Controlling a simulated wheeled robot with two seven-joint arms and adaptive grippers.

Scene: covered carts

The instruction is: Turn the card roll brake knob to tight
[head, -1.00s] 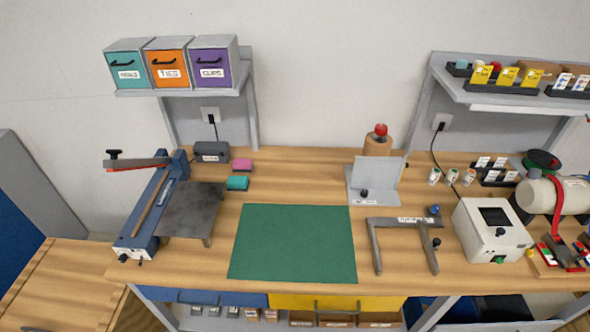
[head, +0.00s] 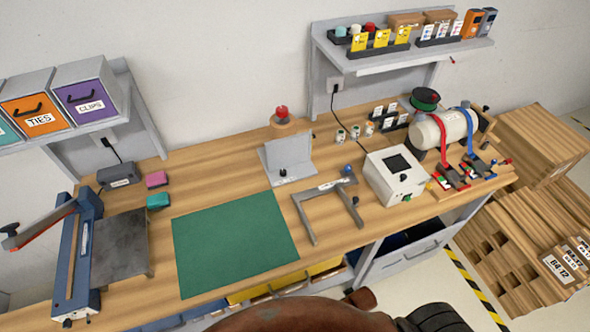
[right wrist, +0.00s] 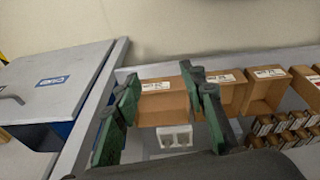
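No label that I can read marks the card roll brake knob, so I cannot tell which knob it is. A white roll (head: 441,129) with red and blue straps lies at the right end of the bench. A small dark knob (head: 486,109) shows by its right end. My left gripper is not in view.
The green mat (head: 235,242) is bare. A white box with a dark screen (head: 396,174) stands left of the roll. Cardboard boxes (right wrist: 163,104) lie behind my right fingers, beside a lidded bin (right wrist: 55,82).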

